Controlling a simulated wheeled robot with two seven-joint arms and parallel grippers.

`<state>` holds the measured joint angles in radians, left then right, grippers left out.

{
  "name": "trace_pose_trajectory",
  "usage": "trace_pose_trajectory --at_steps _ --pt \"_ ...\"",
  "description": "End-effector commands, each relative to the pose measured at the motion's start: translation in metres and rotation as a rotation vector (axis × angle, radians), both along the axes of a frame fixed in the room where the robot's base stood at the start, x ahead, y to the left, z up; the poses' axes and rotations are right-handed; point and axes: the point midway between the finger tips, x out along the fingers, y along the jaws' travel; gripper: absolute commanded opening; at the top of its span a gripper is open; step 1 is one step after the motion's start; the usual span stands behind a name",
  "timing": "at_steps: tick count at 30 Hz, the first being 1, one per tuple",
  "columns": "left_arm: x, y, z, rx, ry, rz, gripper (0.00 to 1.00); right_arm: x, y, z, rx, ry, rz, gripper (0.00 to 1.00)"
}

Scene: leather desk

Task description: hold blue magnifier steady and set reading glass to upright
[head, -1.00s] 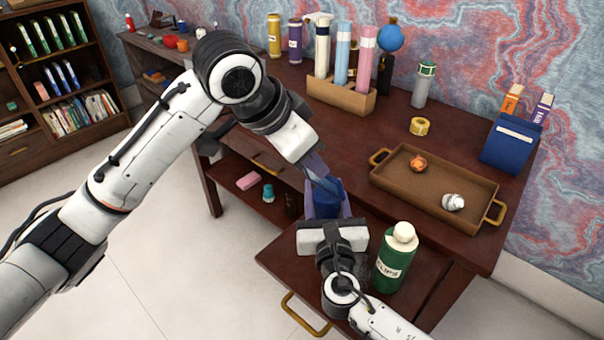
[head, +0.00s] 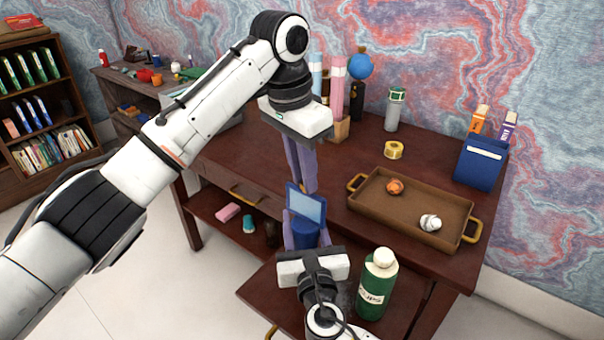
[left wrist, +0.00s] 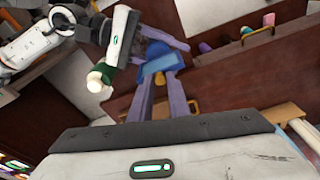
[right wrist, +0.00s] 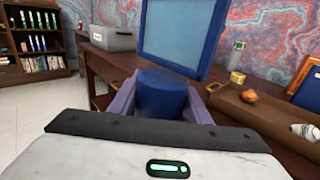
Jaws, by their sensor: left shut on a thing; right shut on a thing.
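The blue magnifier has a round blue base (head: 305,235) and a flat, blue-framed reading glass (head: 307,204) above it. The glass stands raised, leaning somewhat in the head view. In the right wrist view the base (right wrist: 163,93) sits between my right fingers, and the large glass (right wrist: 182,28) rises behind it. My right gripper (head: 304,238) is shut on the base, above the lower drawer area. My left gripper (head: 303,188) comes from above, shut on the glass's upper edge; the left wrist view shows its fingers reaching the glass (left wrist: 162,63). The exact contact is small and partly hidden.
A green bottle (head: 377,285) stands close right of my right gripper. A brown tray (head: 365,212) with an orange ball-like item (head: 395,187) and a white item (head: 430,222) lies on the desk. A yellow tape roll (head: 393,150) and a blue holder (head: 481,163) are behind.

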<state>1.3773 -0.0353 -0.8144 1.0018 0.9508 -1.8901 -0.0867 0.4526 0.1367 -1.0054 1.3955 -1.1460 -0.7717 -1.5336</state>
Motion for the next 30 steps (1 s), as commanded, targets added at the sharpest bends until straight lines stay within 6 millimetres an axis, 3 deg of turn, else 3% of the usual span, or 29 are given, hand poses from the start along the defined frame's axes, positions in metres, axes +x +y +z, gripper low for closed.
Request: trace_pose_trajectory --at_steps 11,12,15,25,30 --pt "0.002 0.001 -0.002 0.002 0.000 0.004 0.00 -0.003 0.005 0.000 -0.001 -0.002 0.010 0.11" --pt "0.002 0.001 -0.002 0.002 0.000 0.004 0.19 -0.003 0.005 0.000 -0.001 -0.002 0.010 0.11" --pt "0.001 0.001 -0.002 0.003 0.002 0.004 0.35 -0.002 0.004 0.001 -0.001 -0.002 0.008 0.11" --pt "0.000 0.000 0.002 0.001 0.002 0.002 0.35 -0.001 0.001 0.000 -0.001 -0.001 0.002 0.11" --pt "-0.001 0.003 0.023 0.001 -0.001 0.001 0.35 0.000 0.000 0.000 -0.002 -0.001 0.000 0.11"
